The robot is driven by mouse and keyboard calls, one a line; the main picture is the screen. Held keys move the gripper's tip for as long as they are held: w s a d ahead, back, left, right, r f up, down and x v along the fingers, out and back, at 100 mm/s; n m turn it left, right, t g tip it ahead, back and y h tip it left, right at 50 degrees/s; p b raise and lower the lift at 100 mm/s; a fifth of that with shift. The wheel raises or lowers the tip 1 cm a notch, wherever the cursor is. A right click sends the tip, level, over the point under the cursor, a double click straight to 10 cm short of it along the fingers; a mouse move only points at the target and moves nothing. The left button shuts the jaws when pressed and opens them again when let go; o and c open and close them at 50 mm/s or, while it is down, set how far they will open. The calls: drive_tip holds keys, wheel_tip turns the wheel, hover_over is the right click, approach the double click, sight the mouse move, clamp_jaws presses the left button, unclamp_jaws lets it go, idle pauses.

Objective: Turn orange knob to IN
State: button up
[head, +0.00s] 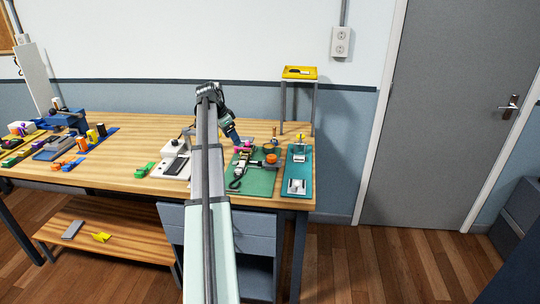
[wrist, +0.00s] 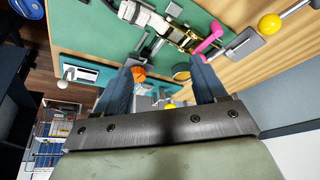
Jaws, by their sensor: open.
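The orange knob (head: 271,158) is on the right part of a green board (head: 259,183) near the table's right end. In the wrist view the orange knob (wrist: 138,73) shows between my fingers, close to the left one. My gripper (wrist: 163,68) is open and empty. In the head view my gripper (head: 234,138) is above the board's back left part, to the left of the knob and apart from it. No IN label is readable in either view, and the knob's pointing direction is too small to tell.
A metal ratchet strap (wrist: 170,25) with a pink handle (wrist: 208,38) lies on the board beside the knob. A teal board (head: 299,180) with white fittings is to the right. A white device (head: 176,160) stands left. A yellow tray (head: 299,73) stands behind.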

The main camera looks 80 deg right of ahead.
sight(271, 156)
drive_tip(key=s+d+r+m, duration=0.1)
drive_tip(key=s+r+m, duration=0.15)
drive_tip(key=s, duration=0.75)
drive_tip(key=shift+g+y, duration=0.3)
drive_tip(key=shift+y, duration=0.1)
drive_tip(key=x, duration=1.3)
drive_tip(key=shift+s+d, duration=0.1)
drive_tip(key=shift+s, duration=0.25)
drive_tip(key=shift+c, duration=0.3)
drive_tip(key=c, duration=1)
drive_tip(key=shift+n, duration=0.25)
